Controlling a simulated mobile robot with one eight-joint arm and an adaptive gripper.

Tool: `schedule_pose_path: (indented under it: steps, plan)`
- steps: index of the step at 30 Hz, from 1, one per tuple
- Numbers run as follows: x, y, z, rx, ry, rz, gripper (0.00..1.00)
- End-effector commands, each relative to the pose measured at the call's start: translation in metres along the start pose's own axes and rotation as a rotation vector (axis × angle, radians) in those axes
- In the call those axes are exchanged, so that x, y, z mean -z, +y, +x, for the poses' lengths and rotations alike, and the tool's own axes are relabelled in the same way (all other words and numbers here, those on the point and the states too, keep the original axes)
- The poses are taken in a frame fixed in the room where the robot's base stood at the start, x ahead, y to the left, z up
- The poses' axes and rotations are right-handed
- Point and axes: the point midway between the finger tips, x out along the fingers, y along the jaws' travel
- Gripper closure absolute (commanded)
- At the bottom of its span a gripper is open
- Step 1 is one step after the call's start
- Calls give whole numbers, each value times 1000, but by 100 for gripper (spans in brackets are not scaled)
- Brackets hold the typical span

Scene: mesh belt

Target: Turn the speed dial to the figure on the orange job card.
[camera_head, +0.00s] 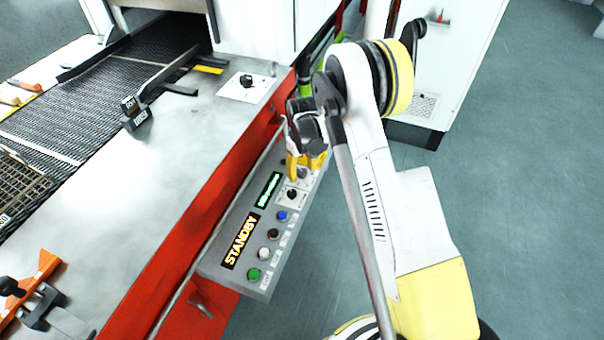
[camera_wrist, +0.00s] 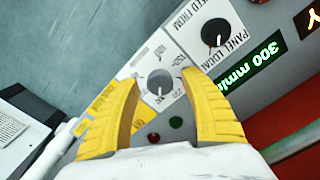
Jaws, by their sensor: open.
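The speed dial (camera_wrist: 160,83) is a grey round knob with a pointer mark on a white scale plate, seen upside down in the wrist view. My gripper (camera_wrist: 161,79) is open, with one yellow finger on each side of the dial. I cannot tell whether either finger touches it. In the head view my gripper (camera_head: 305,162) is at the far end of the grey control panel (camera_head: 210,262), partly covering the dial. A yellow-orange patch (camera_wrist: 103,106) with dark print shows beside the left finger, mostly hidden. I cannot tell whether it is the job card or read a figure.
A black selector knob (camera_wrist: 215,33) sits beside the dial. A green display (camera_wrist: 262,62) reads 300 mm/min. An amber display (camera_head: 240,241) reads STANDBY. Blue (camera_head: 282,215), white (camera_head: 264,253) and green (camera_head: 253,273) buttons line the panel. The mesh belt (camera_head: 75,105) lies left.

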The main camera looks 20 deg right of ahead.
Motion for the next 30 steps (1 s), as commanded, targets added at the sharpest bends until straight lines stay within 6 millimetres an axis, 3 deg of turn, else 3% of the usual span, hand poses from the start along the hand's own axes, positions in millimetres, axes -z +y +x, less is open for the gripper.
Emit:
schedule_pose_path:
  steps: [8, 14, 23, 30]
  plan:
    - [0, 0, 2, 0, 0, 0, 46]
    - [0, 0, 1, 0, 0, 0, 100]
    - [0, 0, 2, 0, 0, 25, 100]
    - [0, 0, 2, 0, 0, 146, 100]
